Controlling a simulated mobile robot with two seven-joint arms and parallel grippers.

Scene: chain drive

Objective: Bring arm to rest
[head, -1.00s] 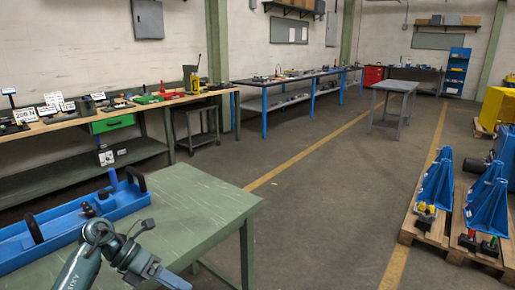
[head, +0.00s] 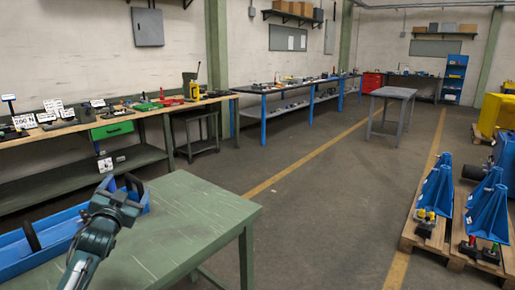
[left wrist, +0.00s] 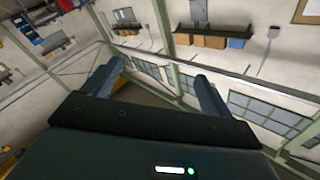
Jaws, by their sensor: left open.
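My left arm comes in from the lower left in the head view. Its gripper (head: 118,196) is raised in front of the blue tray (head: 62,226) and hides part of it. In the left wrist view the two fingers of the left gripper (left wrist: 160,74) stand wide apart with nothing between them. That view looks toward walls and windows, tilted, so the gripper points away from the table. My right gripper is not in view.
The blue tray stands on the left of the green table (head: 190,225), whose right part is bare. A workbench (head: 75,132) with tools and signs runs along the left wall. Pallets (head: 425,235) with blue parts stand at right. The floor between is clear.

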